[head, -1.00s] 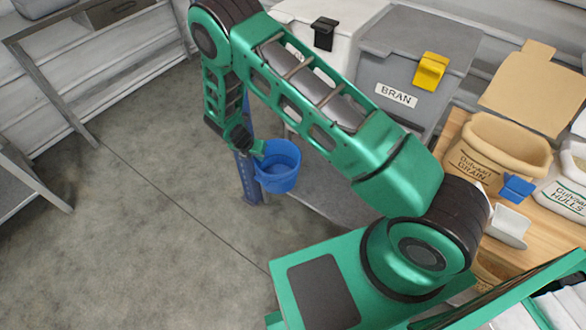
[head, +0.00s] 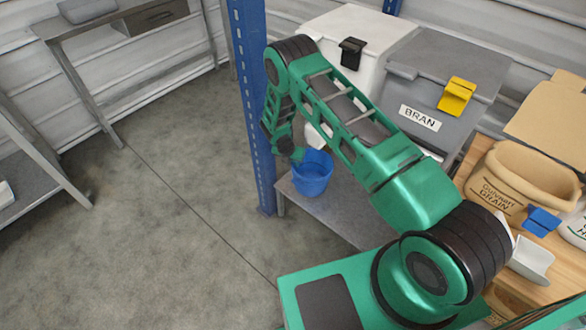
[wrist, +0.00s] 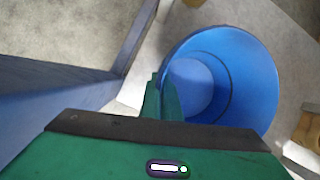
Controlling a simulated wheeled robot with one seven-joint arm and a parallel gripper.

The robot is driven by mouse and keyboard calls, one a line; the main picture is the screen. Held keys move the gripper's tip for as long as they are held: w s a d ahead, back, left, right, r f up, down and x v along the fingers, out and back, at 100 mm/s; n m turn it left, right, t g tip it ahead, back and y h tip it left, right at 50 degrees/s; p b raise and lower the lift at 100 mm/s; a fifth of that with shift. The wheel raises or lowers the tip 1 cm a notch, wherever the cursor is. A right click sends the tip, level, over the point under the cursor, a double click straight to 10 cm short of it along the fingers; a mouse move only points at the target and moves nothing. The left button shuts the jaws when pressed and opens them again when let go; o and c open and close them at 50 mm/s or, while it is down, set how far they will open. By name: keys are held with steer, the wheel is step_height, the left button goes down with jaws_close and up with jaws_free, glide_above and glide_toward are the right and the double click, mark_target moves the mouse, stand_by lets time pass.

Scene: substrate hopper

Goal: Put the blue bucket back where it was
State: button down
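The blue bucket (head: 313,176) is upright at the end of my arm in the head view, over the left part of the low grey shelf. I cannot tell whether its base touches the shelf. In the wrist view the bucket (wrist: 236,85) is seen from above and looks empty. My gripper (wrist: 165,98) is at the bucket's near-left rim, its green fingers close together with the rim between them. In the head view my gripper (head: 297,154) is small and partly hidden against the bucket.
A blue upright post (head: 252,100) stands just left of my arm. A white bin (head: 345,30) and a grey bin labelled BRAN (head: 440,85) stand behind. The low grey shelf (head: 345,215) has bare room in front. A grain sack (head: 520,180) sits on the wooden table at right.

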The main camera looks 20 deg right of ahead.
step_height(320, 180, down, 3)
steer(key=shift+r, duration=0.1)
steer(key=c, duration=2)
jaws_free()
steer(key=shift+r, duration=0.15)
steer(key=v, duration=1.1)
steer(key=shift+s+a+r, duration=0.15)
steer(key=shift+s+r, duration=0.05)
steer(key=shift+r, duration=0.15)
steer(key=shift+r, duration=0.1)
